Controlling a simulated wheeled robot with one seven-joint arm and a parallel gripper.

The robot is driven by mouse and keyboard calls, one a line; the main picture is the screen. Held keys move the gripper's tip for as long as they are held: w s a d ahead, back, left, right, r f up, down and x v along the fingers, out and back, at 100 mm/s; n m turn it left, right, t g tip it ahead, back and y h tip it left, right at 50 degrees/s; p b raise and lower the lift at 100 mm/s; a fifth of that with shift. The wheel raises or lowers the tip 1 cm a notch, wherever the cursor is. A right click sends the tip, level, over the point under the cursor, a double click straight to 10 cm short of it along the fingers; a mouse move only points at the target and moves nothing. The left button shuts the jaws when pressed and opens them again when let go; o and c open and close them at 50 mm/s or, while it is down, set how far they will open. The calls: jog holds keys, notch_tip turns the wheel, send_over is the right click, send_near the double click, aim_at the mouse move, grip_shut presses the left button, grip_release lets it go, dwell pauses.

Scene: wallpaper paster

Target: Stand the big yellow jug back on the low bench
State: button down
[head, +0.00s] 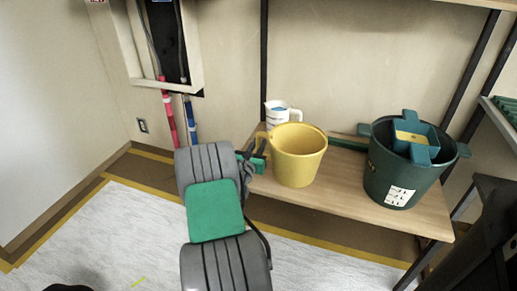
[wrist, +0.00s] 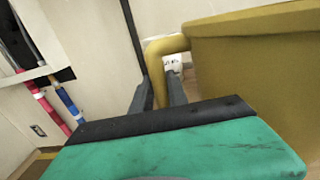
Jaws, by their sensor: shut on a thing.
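The big yellow jug (head: 298,158) is upright at the left part of the low bench (head: 337,199). From the head view I cannot tell whether its base touches the bench top or is slightly above it. My gripper (head: 257,163) is at the jug's left side, shut on its handle. In the wrist view the jug (wrist: 262,70) fills the upper right, and its handle passes between the fingers of my gripper (wrist: 163,92).
A white measuring jug (head: 281,114) stands behind the yellow jug. A dark green bucket (head: 395,178) with a green and yellow thing in it stands on the bench to the right. Bare bench top lies between jug and bucket. Red and blue pipes (head: 169,120) run down the wall at left.

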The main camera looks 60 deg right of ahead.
jog(key=shift+f, duration=0.1)
jog(key=c, duration=1.3)
grip_release()
